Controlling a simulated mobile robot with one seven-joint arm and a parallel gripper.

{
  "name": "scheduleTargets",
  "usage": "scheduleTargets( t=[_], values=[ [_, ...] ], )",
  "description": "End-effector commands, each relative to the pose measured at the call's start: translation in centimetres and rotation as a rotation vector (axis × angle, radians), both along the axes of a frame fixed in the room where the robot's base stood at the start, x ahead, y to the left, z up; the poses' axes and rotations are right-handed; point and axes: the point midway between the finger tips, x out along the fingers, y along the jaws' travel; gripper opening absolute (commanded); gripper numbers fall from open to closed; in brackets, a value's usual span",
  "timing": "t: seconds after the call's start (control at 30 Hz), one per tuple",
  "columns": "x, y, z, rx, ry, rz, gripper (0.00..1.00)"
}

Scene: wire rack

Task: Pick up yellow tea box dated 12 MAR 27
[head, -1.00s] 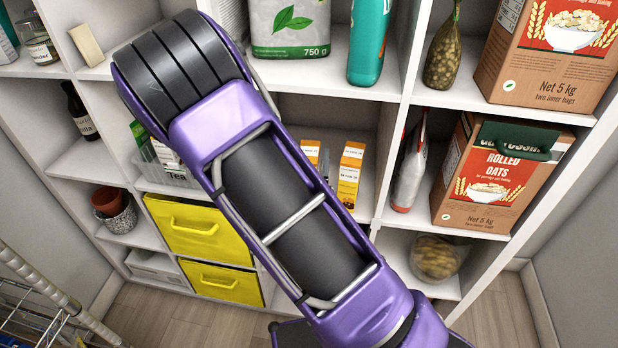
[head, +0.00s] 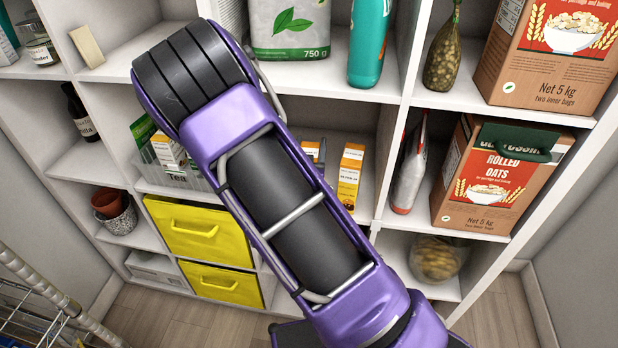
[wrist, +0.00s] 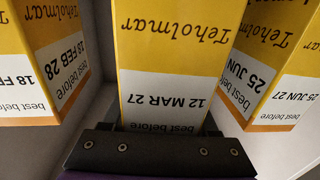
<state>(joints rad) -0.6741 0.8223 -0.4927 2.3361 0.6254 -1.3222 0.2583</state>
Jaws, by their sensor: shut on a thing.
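The yellow tea box (wrist: 165,80) with a white label reading 12 MAR 27 stands in the middle of the wrist view, where its print appears upside down. My gripper (wrist: 163,128) is shut on this box near its labelled end; the fingers are mostly hidden. Beside it are similar yellow boxes, one at the left dated 18 FEB 28 (wrist: 45,50) and one at the right dated 25 JUN 27 (wrist: 255,70). In the head view my arm hides the gripper and the held box.
Other yellow-orange boxes (head: 350,175) stand on the middle shelf right of my arm. A clear bin labelled Tea (head: 190,180) holds boxes at the left. Shelf dividers and the shelf above bound the compartment. A wire rack (head: 45,300) stands at the lower left.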

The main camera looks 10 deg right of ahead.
Motion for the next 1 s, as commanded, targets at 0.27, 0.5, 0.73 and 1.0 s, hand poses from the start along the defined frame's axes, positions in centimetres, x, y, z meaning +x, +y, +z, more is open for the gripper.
scheduleTargets(
  t=[0.27,0.5,0.73,1.0],
  values=[
    [0.0,0.0,0.0,0.0,0.0,0.0,0.0],
    [0.0,0.0,0.0,0.0,0.0,0.0,0.0],
    [0.0,0.0,1.3,0.002,-0.002,-0.001,0.0],
    [0.0,0.0,6.2,0.004,-0.006,0.0,0.0]
  ],
)
